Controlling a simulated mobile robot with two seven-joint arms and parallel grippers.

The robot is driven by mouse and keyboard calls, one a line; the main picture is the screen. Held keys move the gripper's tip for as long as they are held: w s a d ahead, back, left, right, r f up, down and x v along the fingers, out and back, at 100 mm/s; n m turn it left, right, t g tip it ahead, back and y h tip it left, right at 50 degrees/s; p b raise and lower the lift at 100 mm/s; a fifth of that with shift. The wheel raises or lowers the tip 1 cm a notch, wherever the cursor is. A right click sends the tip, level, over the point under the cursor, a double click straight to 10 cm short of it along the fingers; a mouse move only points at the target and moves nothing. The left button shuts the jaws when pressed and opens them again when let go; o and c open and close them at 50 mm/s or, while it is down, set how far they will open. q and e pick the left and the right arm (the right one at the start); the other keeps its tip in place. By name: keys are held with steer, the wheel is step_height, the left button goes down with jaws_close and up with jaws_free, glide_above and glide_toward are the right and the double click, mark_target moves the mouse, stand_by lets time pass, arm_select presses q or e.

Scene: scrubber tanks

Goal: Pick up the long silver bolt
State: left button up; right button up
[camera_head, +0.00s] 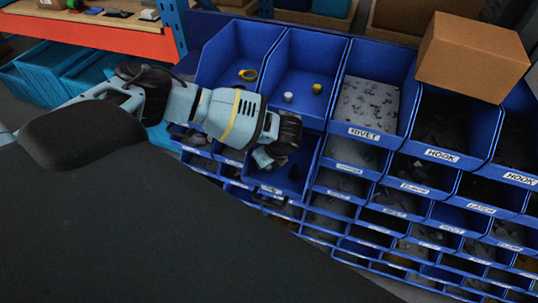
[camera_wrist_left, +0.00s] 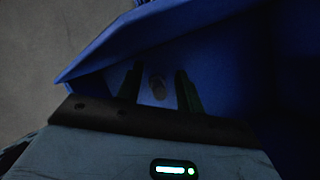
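My left gripper (camera_head: 268,160) reaches down into a blue bin (camera_head: 297,183) in the row below the top of the rack. In the left wrist view its two dark fingers (camera_wrist_left: 158,90) stand apart inside the blue bin (camera_wrist_left: 110,45). A small dark grey round thing (camera_wrist_left: 158,88) shows between them, with a gap on each side. It may be the end of the long silver bolt, but the view is too dark to tell. In the head view the gripper and arm hide what lies in this bin. My right gripper is not in view.
A cardboard box (camera_head: 472,55) sits at the upper right. An orange-edged shelf (camera_head: 95,37) and teal crates (camera_head: 45,75) stand left.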

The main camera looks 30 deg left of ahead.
arm_select(q)
steer(key=shift+f, duration=0.15)
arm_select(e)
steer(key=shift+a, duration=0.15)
arm_select(q)
jaws_close()
